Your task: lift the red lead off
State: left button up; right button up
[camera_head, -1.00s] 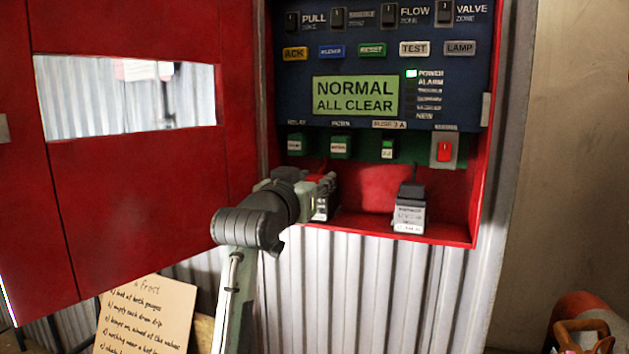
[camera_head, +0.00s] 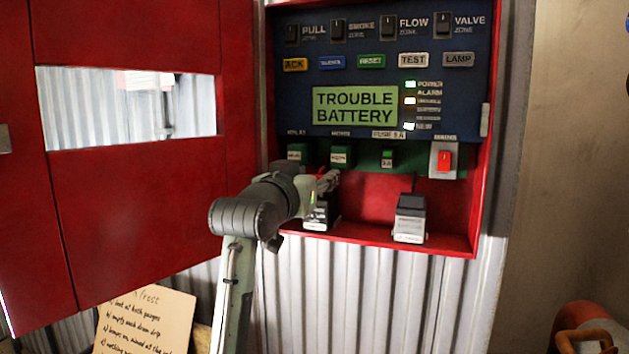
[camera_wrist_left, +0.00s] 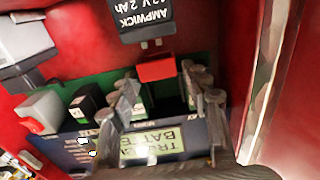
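The red lead (camera_wrist_left: 157,68) shows as a small red block in the left wrist view, apart from the two bare metal terminals of the battery (camera_wrist_left: 140,15) marked AMPWICK 12V 2Ah. In the head view my left gripper (camera_head: 328,182) reaches into the red cabinet above the left battery (camera_head: 318,218), which the arm partly hides. The panel display (camera_head: 355,105) reads TROUBLE BATTERY. My right gripper is not in view.
A second battery (camera_head: 410,219) stands to the right on the cabinet floor. A red rocker switch (camera_head: 444,160) and small green modules line the panel's lower edge. The open red cabinet door (camera_head: 130,210) fills the left. A handwritten board (camera_head: 148,322) stands below.

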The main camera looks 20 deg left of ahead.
pick_arm(q)
jog(key=s, duration=1.2)
jog(key=shift+a, duration=0.2)
jog(key=shift+f, duration=0.15)
